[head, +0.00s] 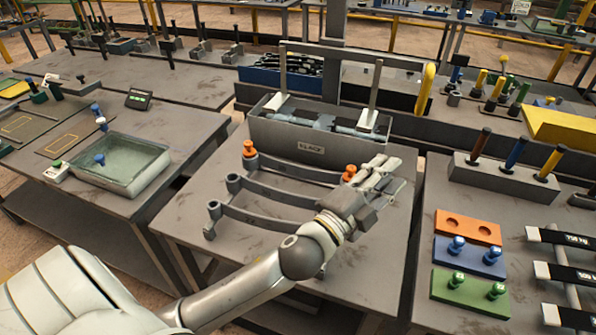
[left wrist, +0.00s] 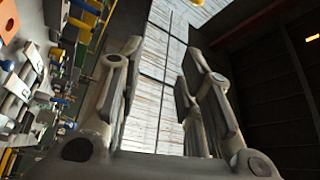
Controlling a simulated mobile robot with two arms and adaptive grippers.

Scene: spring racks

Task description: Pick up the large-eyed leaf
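Three curved grey leaves lie on the middle table: a back leaf (head: 297,170), a middle leaf (head: 278,194) and a front leaf (head: 262,219). Orange pegs (head: 249,149) stand at the ends of the back leaf. The middle leaf's left eye looks slightly larger than the front one's, but I cannot tell surely which leaf is large-eyed. My left gripper (head: 382,168) is above the table's right side, right of the leaves, hiding their right ends. In the left wrist view my left gripper (left wrist: 160,75) is open and empty, its fingers apart. My right gripper is not in view.
A grey bin (head: 313,148) with a handle frame stands behind the leaves. A glass tray (head: 110,168) is on the left table. Orange, blue and green blocks (head: 467,227) and a peg block (head: 504,175) are on the right table. The middle table's front is bare.

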